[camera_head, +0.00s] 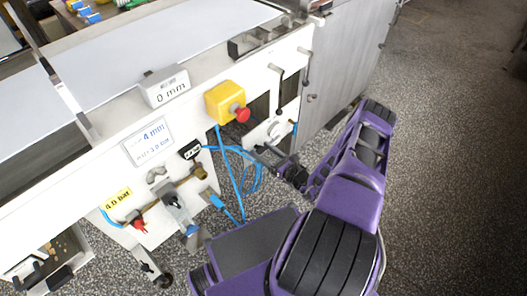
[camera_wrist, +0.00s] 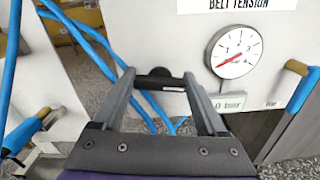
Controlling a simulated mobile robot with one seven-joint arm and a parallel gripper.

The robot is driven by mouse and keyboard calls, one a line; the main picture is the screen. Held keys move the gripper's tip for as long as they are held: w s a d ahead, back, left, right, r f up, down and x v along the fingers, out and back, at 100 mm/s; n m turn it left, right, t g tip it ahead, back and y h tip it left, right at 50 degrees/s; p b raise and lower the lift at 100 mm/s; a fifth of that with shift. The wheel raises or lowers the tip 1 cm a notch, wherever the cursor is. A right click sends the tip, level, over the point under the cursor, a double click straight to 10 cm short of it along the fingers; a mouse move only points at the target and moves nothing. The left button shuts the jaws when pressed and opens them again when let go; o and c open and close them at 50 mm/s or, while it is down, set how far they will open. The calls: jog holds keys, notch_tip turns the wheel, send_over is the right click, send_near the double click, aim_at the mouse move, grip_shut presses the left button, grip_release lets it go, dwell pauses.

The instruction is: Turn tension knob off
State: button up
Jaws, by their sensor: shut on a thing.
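My gripper (camera_wrist: 159,77) is closed in the wrist view on a black knob-like part (camera_wrist: 160,83), which spans the gap between its two fingertips. This part seems to be the tension knob, but its mark and turn position cannot be read. In the head view my gripper (camera_head: 265,154) reaches the machine's front panel, and the knob there is hidden or too small to tell. A round white gauge (camera_wrist: 236,50) under a "BELT TENSION" label (camera_wrist: 236,4) is right of my fingers. Its red needle points to the lower left.
Blue hoses (camera_head: 232,181) hang left of my gripper. A yellow box with a red button (camera_head: 241,114) is above it. A brass fitting (camera_wrist: 297,67) is right of the gauge. Open floor (camera_head: 440,130) lies right.

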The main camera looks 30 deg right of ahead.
jog(key=shift+c, duration=1.3)
jog(key=shift+n, duration=0.3)
jog(key=n, duration=0.8)
jog(key=shift+n, duration=0.4)
jog(key=n+p, duration=0.1)
jog(key=n, duration=0.4)
jog(key=shift+s+a+n, duration=0.1)
jog(key=shift+n, duration=0.2)
jog(key=n+p, duration=0.1)
jog(key=n, duration=0.3)
jog(key=shift+f+n+p, duration=0.15)
jog(key=shift+n+p, duration=0.2)
jog(key=shift+n, duration=0.05)
jog(key=o, duration=1.3)
